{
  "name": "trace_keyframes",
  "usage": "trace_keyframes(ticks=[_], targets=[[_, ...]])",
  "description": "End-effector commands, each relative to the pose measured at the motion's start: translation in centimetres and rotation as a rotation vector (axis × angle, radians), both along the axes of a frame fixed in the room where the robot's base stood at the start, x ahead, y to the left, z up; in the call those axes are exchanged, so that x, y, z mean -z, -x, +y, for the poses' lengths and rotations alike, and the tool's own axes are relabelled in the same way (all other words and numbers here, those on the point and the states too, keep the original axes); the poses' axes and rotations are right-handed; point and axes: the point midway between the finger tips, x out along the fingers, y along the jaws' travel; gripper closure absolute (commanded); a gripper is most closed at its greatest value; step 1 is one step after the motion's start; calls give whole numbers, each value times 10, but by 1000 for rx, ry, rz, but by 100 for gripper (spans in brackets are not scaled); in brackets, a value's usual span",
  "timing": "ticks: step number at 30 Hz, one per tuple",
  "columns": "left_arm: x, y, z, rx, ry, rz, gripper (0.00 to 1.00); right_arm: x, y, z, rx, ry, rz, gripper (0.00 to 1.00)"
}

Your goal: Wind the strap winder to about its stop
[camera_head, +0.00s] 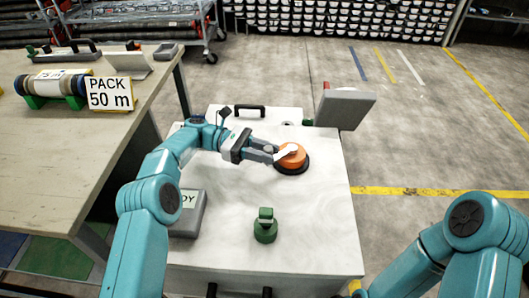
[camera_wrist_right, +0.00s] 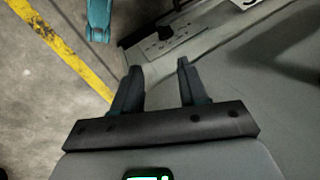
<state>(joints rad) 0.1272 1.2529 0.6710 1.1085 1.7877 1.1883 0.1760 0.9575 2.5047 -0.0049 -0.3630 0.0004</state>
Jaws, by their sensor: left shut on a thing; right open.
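The strap winder (camera_head: 294,160) is an orange round drum with a pale bar across its top, sitting on a black round base on the white cabinet top. My left gripper (camera_head: 276,153) reaches it from the left and is shut on it at the pale bar; the fingers hide part of the contact. My right gripper (camera_wrist_right: 157,78) is open and empty in the right wrist view, over blurred grey surfaces. In the head view only links of the right arm show at the lower right.
A green knobbed fixture (camera_head: 265,231) and a grey box (camera_head: 188,214) with a partly hidden label stand on the white cabinet top (camera_head: 320,225). A grey panel (camera_head: 345,107) rises at its back right. A workbench (camera_head: 60,165) on the left carries a "PACK 50 m" sign (camera_head: 109,94).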

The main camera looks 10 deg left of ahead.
Motion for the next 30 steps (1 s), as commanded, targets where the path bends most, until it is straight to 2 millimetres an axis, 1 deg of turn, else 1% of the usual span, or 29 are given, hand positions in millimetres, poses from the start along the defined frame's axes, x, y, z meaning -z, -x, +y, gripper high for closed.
trace_keyframes(ticks=[1,12,13,14,15,22,24,26,29,30], targets=[[-4,-2,-5,-3,4,-8,100,0,0,0,0,0,0,57],[-4,-2,-4,-2,5,-7,100,0,0,0,0,0,0,57],[-4,-2,-4,-2,5,-7,62,0,0,0,0,0,0,57],[-4,-2,-4,-1,5,-7,52,0,0,0,0,0,0,57],[-4,-2,-3,-1,5,-6,50,0,0,0,0,0,0,57],[-2,-1,-2,0,3,-3,50,0,0,0,0,0,0,57],[-4,-1,-1,0,2,-4,50,-1,0,0,0,0,0,57],[-10,-1,-1,1,2,-5,50,-1,0,0,0,0,0,57],[-27,-1,-1,1,3,-8,50,-4,0,0,0,0,0,57],[-36,-1,-1,1,2,-8,50,-5,0,0,0,0,0,57]])
